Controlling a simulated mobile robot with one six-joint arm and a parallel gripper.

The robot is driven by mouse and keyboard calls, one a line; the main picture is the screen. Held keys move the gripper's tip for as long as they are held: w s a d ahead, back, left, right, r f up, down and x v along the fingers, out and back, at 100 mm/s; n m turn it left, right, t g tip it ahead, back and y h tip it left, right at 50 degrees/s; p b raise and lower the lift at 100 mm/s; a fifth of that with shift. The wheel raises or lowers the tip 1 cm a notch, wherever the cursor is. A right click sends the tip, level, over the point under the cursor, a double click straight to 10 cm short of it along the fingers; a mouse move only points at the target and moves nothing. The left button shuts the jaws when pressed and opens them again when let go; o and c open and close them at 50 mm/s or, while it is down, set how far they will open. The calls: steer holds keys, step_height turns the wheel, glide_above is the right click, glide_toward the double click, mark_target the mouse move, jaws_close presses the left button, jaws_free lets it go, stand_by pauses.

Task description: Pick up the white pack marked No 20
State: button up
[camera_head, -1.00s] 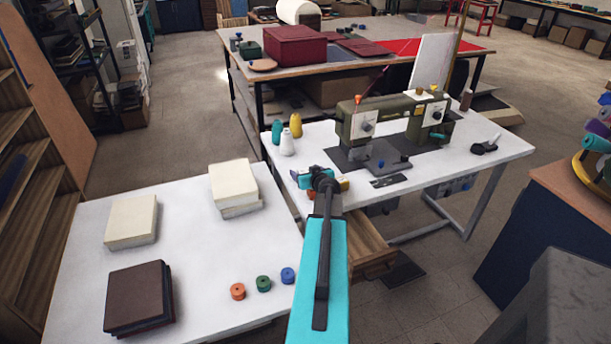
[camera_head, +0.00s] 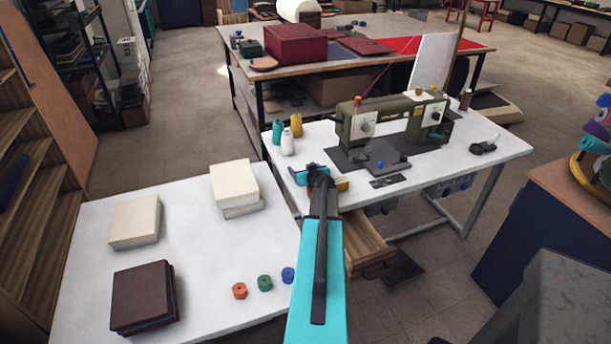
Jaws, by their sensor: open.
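I cannot make out a white pack marked No 20; no such lettering is readable, and my arm hides part of the sewing table. My gripper (camera_head: 309,172) is at the end of my turquoise arm, over the front left edge of the white sewing table (camera_head: 490,155). Its jaws are small and partly hidden by the wrist, and I see nothing held in them. A small yellow item (camera_head: 342,184) shows just right of the wrist, at the table's front edge.
An open wooden drawer (camera_head: 372,252) juts out below the table front. A sewing machine (camera_head: 385,120) and thread cones (camera_head: 287,143) stand behind my gripper. The left table (camera_head: 85,235) bears cream stacks (camera_head: 134,222), dark covers (camera_head: 140,293) and coloured spools (camera_head: 264,282).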

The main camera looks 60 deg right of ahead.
stand_by(0.3)
steer(key=c, duration=1.1)
steer(key=shift+r, duration=0.15)
steer(key=shift+c, duration=0.2)
step_height(320, 180, up, 10)
steer(key=b, duration=0.1)
steer(key=shift+b, duration=0.4)
